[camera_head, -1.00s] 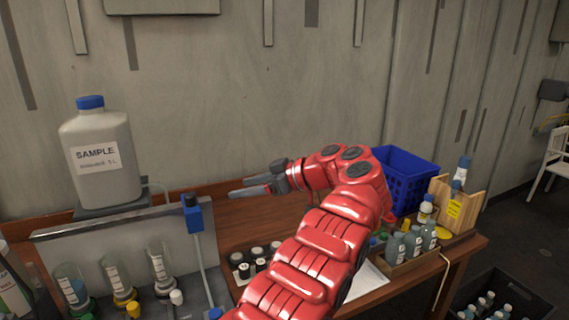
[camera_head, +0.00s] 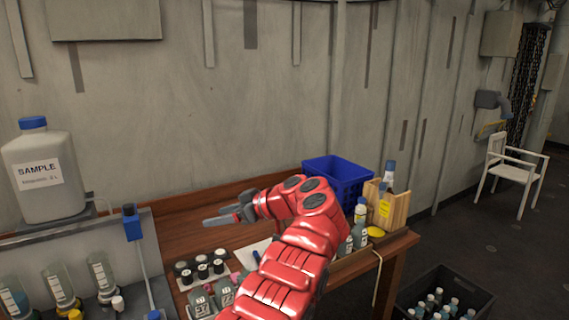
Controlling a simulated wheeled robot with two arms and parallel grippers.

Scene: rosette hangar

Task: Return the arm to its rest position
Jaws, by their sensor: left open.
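My left arm (camera_head: 290,265) is red and segmented. It rises from the bottom of the view and bends left over the wooden bench (camera_head: 180,225). My left gripper (camera_head: 222,216) is grey, open and empty, with its fingers pointing left. It appears above the bench, left of the blue basket (camera_head: 338,177). No object sits between its fingers. My right gripper does not show.
A sample jug (camera_head: 45,180) and glass vessels (camera_head: 60,285) stand at left. Black-capped vials (camera_head: 200,268) are below the gripper. Bottles and a wooden holder (camera_head: 398,207) stand at the bench's right end. A dark crate (camera_head: 445,290) and white chair (camera_head: 515,170) are on the floor.

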